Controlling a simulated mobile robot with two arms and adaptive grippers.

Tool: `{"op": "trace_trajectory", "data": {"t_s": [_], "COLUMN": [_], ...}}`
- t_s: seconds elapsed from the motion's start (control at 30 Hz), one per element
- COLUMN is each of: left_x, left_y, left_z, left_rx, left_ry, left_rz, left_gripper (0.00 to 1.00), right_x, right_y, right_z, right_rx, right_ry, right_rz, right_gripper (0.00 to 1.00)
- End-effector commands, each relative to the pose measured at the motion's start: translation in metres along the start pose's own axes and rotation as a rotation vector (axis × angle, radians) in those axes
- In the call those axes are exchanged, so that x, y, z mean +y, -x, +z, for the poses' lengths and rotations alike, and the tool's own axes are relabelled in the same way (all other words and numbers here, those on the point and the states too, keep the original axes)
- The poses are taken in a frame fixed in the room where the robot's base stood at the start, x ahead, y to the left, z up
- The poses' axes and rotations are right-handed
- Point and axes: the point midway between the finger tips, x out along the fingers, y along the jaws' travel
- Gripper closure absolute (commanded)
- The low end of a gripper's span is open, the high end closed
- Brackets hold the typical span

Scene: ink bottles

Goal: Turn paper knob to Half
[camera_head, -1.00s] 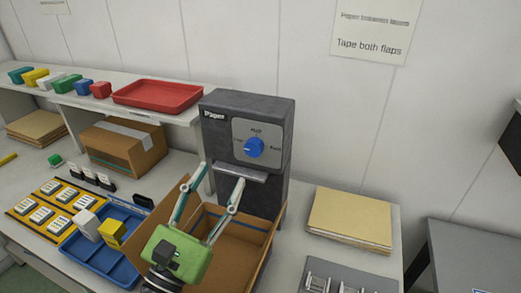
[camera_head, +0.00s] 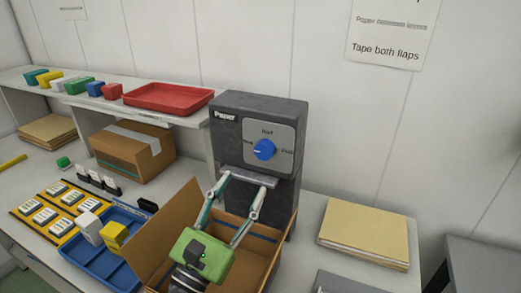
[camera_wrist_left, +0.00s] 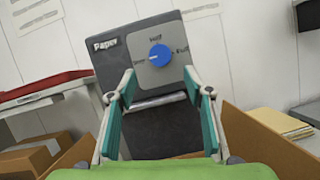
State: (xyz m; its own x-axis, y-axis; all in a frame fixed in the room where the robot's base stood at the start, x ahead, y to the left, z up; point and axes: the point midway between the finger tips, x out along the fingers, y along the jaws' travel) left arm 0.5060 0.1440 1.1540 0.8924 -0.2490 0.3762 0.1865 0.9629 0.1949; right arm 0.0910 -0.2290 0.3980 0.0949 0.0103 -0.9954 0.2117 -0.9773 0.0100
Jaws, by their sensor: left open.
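The dark grey paper dispenser (camera_head: 228,152) stands upright at the back of the table. Its blue knob (camera_head: 264,149) sits on a light grey dial plate with "Half" at the top and labels to the left and right. The knob's white mark points toward the left label; it shows in the left wrist view too (camera_wrist_left: 160,55). My left gripper (camera_head: 245,184) is open and empty, in front of the dispenser and below the knob, apart from it. In the left wrist view its two teal fingers (camera_wrist_left: 160,78) stand wide apart, with the knob above and between them. My right gripper is out of view.
An open cardboard box (camera_head: 167,228) stands under and around my left gripper. A closed box (camera_head: 128,160), a blue tray (camera_head: 96,262) and a red tray (camera_head: 170,98) are to the left. A cardboard stack (camera_head: 365,232) lies to the right.

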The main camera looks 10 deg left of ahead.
Motion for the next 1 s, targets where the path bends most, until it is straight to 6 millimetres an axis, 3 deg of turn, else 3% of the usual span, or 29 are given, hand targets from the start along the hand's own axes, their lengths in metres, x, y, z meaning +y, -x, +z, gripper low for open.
{"op": "trace_trajectory", "data": {"t_s": [0.03, 0.2, 0.4, 0.6, 0.87, 1.0], "left_x": [0.001, 0.001, 0.0, -0.001, -0.001, -0.001], "left_y": [-0.015, -0.051, -0.081, -0.093, -0.094, -0.094], "left_z": [0.007, 0.005, 0.003, 0.0, 0.0, 0.0], "left_rx": [-0.003, -0.002, -0.001, 0.001, 0.0, 0.0], "left_ry": [0.003, 0.002, 0.002, 0.001, 0.001, 0.001], "left_rz": [0.001, 0.0, -0.001, -0.001, -0.001, -0.001], "left_gripper": [0.53, 0.53, 0.53, 0.53, 0.53, 0.84], "right_x": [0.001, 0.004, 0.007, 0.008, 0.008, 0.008], "right_y": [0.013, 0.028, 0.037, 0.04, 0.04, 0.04], "right_z": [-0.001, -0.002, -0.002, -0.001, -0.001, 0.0], "right_rx": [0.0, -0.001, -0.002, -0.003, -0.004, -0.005], "right_ry": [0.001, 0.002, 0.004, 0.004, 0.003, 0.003], "right_rz": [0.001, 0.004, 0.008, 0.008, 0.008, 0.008], "right_gripper": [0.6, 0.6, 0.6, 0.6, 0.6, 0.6]}}
